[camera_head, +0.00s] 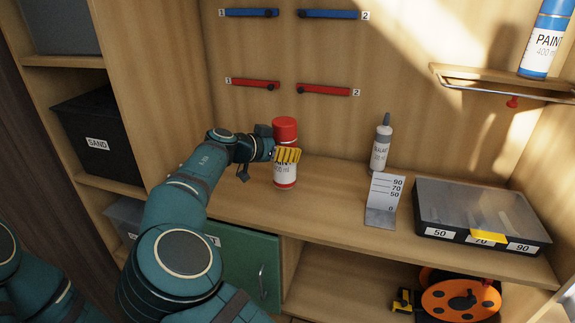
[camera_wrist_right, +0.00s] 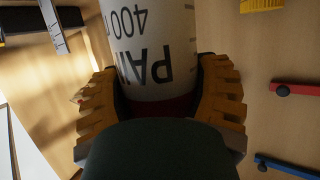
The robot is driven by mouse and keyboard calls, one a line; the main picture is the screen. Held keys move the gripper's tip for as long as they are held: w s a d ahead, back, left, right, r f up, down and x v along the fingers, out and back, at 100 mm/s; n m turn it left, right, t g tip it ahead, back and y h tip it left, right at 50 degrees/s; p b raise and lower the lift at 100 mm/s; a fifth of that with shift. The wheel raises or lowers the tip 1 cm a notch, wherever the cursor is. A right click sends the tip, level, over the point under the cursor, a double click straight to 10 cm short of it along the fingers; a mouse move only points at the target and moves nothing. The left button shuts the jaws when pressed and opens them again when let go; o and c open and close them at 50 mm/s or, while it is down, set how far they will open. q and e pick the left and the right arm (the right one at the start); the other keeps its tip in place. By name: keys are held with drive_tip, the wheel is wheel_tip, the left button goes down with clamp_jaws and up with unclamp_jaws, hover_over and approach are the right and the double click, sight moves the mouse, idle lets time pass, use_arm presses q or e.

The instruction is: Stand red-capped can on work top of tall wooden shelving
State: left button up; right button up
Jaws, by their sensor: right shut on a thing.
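The red-capped can (camera_head: 285,129), a white paint can with a red cap and a red band at its base, is upright at the left part of the work top (camera_head: 330,205). My right gripper (camera_head: 287,155) is shut around the upper part of its white body, its yellow fingers across the label. In the right wrist view the can (camera_wrist_right: 152,45) shows upside down between the two ribbed yellow fingers (camera_wrist_right: 160,92). I cannot tell whether its base touches the work top or hangs just above. My left gripper is not in view.
A sealant bottle (camera_head: 380,150), a bent metal height gauge (camera_head: 383,200) and a lidded black case (camera_head: 480,215) stand to the right on the work top. A blue-capped paint can (camera_head: 545,40) is on a small upper shelf (camera_head: 500,82). Red and blue hooks line the back panel.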

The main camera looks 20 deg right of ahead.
sight(285, 163)
wheel_tip(285, 163, down, 4)
drive_tip(key=shift+f+b, duration=0.15)
drive_tip(key=shift+b, duration=0.2)
drive_tip(key=shift+f, duration=0.1)
drive_tip(key=o, duration=1.3)
drive_tip(key=shift+o, duration=0.2)
